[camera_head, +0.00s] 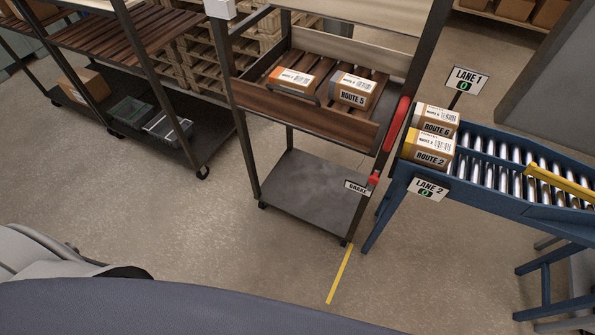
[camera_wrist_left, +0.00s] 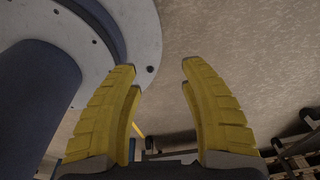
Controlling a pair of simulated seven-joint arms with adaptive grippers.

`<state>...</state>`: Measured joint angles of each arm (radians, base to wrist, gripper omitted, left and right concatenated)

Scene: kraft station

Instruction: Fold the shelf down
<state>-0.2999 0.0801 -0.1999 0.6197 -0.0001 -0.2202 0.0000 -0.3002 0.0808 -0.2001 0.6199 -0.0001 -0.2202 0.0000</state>
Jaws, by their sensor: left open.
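A dark-framed cart stands in the middle of the head view. Its slatted wooden shelf (camera_head: 258,74) is at mid-height, with a brown wooden board (camera_head: 305,117) along the front. Two cartons, a ROUTE 5 box (camera_head: 354,89) and another labelled box (camera_head: 291,82), sit on the slats behind this board. A pale panel (camera_head: 345,43) spans the cart higher up. My left gripper (camera_wrist_left: 158,70) shows only in the left wrist view, with its yellow fingers spread and nothing between them. My right gripper is in neither view.
A red handle (camera_head: 396,124) and a BRAKE tag (camera_head: 357,187) are on the cart's right side. The cart's grey bottom deck (camera_head: 312,190) is bare. A blue roller conveyor (camera_head: 480,180) holding ROUTE 6 (camera_head: 437,117) and ROUTE 2 (camera_head: 431,151) boxes adjoins at right. Floor in front is clear.

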